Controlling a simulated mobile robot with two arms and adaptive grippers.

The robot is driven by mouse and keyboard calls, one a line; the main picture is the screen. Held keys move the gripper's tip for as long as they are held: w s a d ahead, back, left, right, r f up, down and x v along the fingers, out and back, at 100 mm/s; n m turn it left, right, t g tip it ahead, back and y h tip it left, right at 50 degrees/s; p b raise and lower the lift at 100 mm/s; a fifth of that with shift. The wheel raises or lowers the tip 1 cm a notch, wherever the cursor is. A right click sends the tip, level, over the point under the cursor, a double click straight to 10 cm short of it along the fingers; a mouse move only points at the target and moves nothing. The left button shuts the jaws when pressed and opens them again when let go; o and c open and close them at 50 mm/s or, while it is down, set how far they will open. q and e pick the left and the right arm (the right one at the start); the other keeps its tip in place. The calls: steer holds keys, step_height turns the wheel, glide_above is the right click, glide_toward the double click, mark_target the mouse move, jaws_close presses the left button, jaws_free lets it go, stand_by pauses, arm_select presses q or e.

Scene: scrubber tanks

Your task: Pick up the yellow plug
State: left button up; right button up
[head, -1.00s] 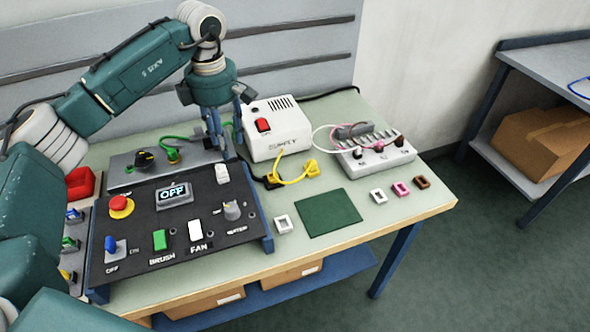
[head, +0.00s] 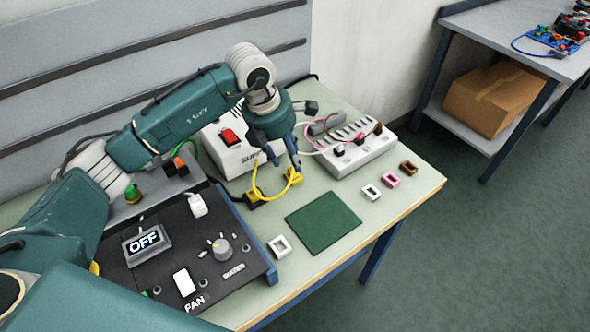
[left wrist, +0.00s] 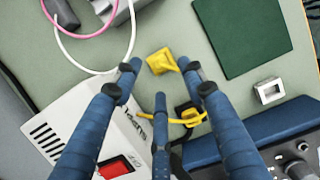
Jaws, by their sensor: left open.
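A yellow plug (head: 293,176) lies on the pale green tabletop, joined by a yellow cable to a yellow and black piece (head: 263,196) beside the white power box. In the left wrist view the yellow plug (left wrist: 162,61) shows just beyond the fingertips, with the yellow and black piece (left wrist: 187,113) nearer, partly behind a finger. My left gripper (head: 285,158) points down above the cable and close to the plug, its blue fingers spread and empty. In the left wrist view the fingers (left wrist: 157,76) are apart. I cannot tell whether a finger touches the plug.
The white power box (head: 217,157) with a red switch stands left of the gripper, the black control panel (head: 222,283) in front. A white terminal block (head: 365,157) with pink and white cables stands right. A green mat (head: 323,222) and small square frames lie on the table.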

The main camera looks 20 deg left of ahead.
mark_target(293, 169)
arm_select(q)
steer(key=shift+f, duration=0.3)
steer(key=p+x, duration=0.2)
steer(key=x, duration=0.2)
steer(key=shift+w+f, duration=0.1)
steer(key=shift+f, duration=0.35)
steer(key=shift+w+f, duration=0.1)
steer(key=c, duration=0.9)
arm_select(e)
steer(key=shift+a+r, duration=0.85)
steer(key=shift+r, duration=0.3)
